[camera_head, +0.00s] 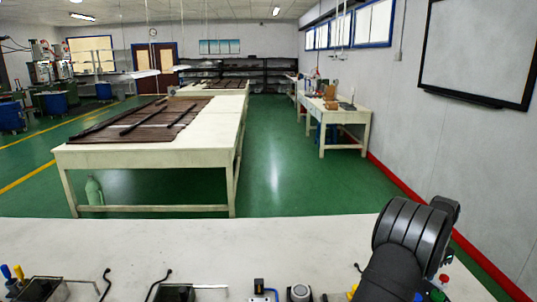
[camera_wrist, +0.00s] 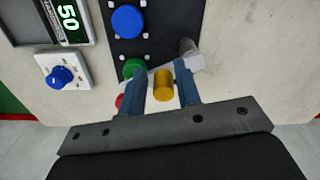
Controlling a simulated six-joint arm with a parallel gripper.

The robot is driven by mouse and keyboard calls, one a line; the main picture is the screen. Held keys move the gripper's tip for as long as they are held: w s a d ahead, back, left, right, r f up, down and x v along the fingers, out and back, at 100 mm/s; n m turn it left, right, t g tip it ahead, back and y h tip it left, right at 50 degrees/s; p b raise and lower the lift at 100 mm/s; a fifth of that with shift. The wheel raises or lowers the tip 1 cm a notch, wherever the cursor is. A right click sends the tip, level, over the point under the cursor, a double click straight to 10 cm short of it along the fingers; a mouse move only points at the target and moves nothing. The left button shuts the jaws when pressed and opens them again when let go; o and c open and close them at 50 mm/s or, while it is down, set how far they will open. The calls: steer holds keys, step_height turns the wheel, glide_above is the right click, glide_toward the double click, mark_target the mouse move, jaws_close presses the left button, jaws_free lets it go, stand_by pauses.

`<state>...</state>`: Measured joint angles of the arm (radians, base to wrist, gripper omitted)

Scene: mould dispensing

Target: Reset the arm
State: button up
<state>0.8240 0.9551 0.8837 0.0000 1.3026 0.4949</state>
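My arm (camera_head: 412,240) rises at the right of the head view, black and ribbed. My gripper (camera_wrist: 158,70) shows in the wrist view with two blue-grey fingers spread apart. A yellow cylindrical knob or button (camera_wrist: 163,86) shows between the fingers, with gaps on both sides, so nothing is visibly gripped. I cannot tell its depth relative to the fingertips. In the head view my gripper cannot be made out.
In the wrist view, a control panel has blue (camera_wrist: 128,21), green (camera_wrist: 133,67) and partly hidden red (camera_wrist: 119,101) buttons, a blue dial (camera_wrist: 60,76) and a green-digit display (camera_wrist: 70,22). Small fixtures (camera_head: 175,292) line the near white table (camera_head: 230,245). Green floor lies beyond.

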steer(key=m, duration=0.1)
steer(key=a+m, duration=0.1)
steer(key=m, duration=0.3)
steer(key=shift+w+a, duration=0.2)
steer(key=shift+a, duration=0.2)
step_height(320, 180, up, 7)
steer(key=shift+f, duration=0.2)
steer(key=shift+o, duration=0.4)
steer(key=o, duration=0.4)
steer(key=shift+d+r, duration=0.15)
steer(key=shift+r, duration=0.1)
steer(key=o, duration=1.1)
steer(key=d+r, duration=0.1)
steer(key=r, duration=0.2)
steer(key=s+d+r+n, duration=0.1)
steer(key=r, duration=0.3)
steer(key=d+r+n, duration=0.1)
steer(key=r, duration=0.2)
steer(key=shift+s+d+r, duration=0.15)
steer(key=shift+s+d, duration=0.05)
steer(key=shift+d, duration=0.2)
steer(key=shift+c, duration=0.2)
step_height(320, 180, down, 10)
steer(key=shift+r, duration=0.2)
step_height(320, 180, up, 10)
